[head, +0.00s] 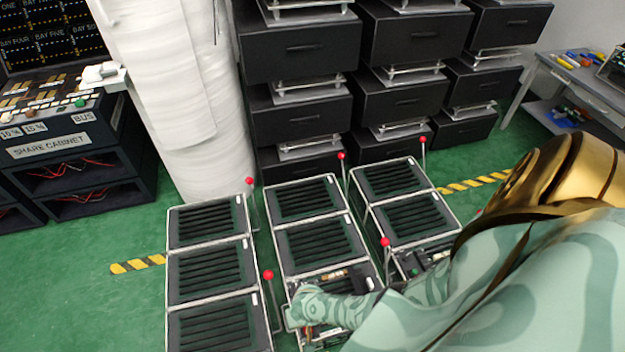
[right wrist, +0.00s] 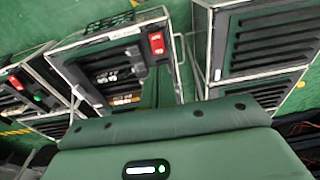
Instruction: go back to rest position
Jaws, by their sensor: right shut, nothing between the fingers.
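My right arm comes in from the right in the head view, with a pale green patterned sleeve and a gold shoulder. My right gripper (head: 297,318) is over the front part of the middle rack (head: 305,217). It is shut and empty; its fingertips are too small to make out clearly. The right wrist view shows my green wrist housing (right wrist: 180,145) along the bottom, with racks beyond it. My left gripper is in neither view.
Upright levers with red knobs (head: 268,275) stand beside the left rack (head: 210,257), the middle rack and the right rack (head: 400,200); my forearm passes near one red knob (head: 385,242). Black drawers (head: 300,48) stand behind. Green floor (head: 75,290) is clear at left.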

